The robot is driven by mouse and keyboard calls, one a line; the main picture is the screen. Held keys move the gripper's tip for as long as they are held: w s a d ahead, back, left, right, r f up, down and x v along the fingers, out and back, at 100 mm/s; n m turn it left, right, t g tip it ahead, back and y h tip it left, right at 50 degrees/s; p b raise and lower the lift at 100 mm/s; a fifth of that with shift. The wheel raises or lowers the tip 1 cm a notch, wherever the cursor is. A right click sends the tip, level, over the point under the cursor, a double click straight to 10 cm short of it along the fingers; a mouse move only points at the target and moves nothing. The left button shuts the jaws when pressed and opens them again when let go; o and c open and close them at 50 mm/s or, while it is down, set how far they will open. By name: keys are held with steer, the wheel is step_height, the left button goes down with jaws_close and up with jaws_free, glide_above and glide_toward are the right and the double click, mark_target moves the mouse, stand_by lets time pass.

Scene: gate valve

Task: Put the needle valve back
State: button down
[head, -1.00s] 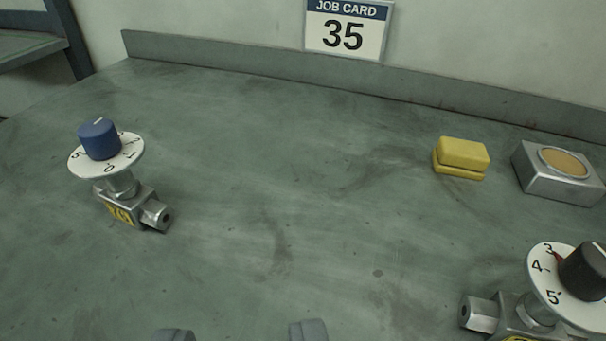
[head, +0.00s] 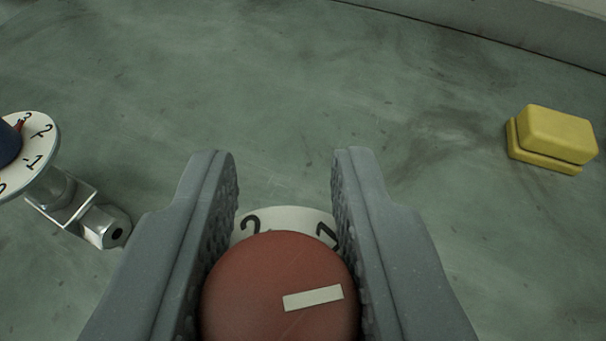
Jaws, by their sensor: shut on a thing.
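A needle valve with a round red knob (head: 278,290) and a pale bar mark on it is between the two grey fingers of my gripper (head: 288,170). My gripper is shut on the knob, with a finger on its left and right sides. Part of its white numbered dial (head: 290,217) shows beyond the knob, with a 2 and another numeral partly hidden. The valve's body is out of sight below the knob, so I cannot tell whether it rests on the bench.
A second valve with a blue knob (head: 8,145), white dial and metal body (head: 105,226) stands at the left, partly cut off. A yellow block (head: 553,138) lies at the right. The grey-green bench (head: 290,80) is clear beyond my fingers, up to a raised back edge.

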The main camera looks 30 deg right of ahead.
steer(key=shift+d+f, duration=0.1)
steer(key=shift+f, duration=1.7)
steer(key=c, duration=1.2)
jaws_free()
steer(key=shift+o, duration=0.2)
steer(key=shift+s+r, duration=0.1)
steer(key=v, duration=1.1)
steer(key=shift+s+a, duration=0.25)
steer(key=shift+s, duration=0.05)
steer(key=shift+r, duration=0.15)
